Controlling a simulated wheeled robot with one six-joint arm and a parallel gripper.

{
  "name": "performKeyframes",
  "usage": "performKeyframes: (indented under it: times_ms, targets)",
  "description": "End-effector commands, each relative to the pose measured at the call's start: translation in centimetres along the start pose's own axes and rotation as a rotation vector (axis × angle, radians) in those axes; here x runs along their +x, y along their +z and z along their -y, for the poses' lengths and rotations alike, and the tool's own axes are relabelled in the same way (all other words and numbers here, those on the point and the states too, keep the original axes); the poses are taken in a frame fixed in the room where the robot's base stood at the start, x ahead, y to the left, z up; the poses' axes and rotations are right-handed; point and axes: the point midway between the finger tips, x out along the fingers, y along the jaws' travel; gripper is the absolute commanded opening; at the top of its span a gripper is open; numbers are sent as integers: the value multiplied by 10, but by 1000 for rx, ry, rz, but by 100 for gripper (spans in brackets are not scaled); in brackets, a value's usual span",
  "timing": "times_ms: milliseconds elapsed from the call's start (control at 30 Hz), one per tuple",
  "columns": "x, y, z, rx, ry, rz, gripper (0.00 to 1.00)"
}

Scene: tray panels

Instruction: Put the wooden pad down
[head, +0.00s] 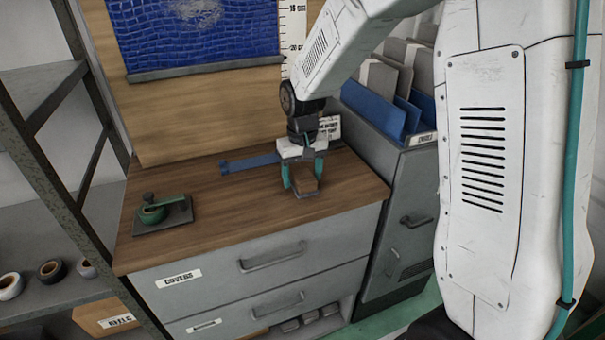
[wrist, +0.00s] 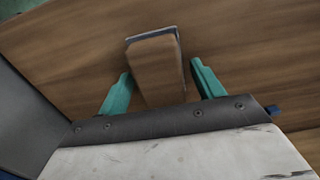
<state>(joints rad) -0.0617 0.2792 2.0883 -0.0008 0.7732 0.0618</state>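The wooden pad (head: 306,188) is a small brown block with a grey edge, on the wooden counter top (head: 235,215) near its front right. In the wrist view the pad (wrist: 156,62) lies between the two teal fingers of my gripper (wrist: 163,70). A narrow gap shows between the right finger and the pad; the left finger is close to its other side. In the head view my gripper (head: 304,178) is low over the counter, its fingers apart on either side of the pad. The pad's underside is hidden.
A green tape roll on a dark plate (head: 163,214) sits at the counter's left. A blue strip (head: 248,163) lies behind my gripper. A grey file bin (head: 395,150) with folders stands to the right. Drawers (head: 250,270) are below, and a shelf (head: 50,210) is at left.

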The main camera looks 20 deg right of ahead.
Motion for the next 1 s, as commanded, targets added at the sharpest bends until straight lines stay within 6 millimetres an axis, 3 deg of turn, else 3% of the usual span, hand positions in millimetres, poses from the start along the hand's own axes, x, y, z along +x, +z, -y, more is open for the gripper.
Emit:
performKeyframes:
  times_ms: [267, 700, 1000]
  targets:
    - [-17, -1, 0, 0, 0, -4, 67]
    - [-105, 0, 0, 0, 0, -4, 67]
    - [-124, 0, 0, 0, 0, -1, 67]
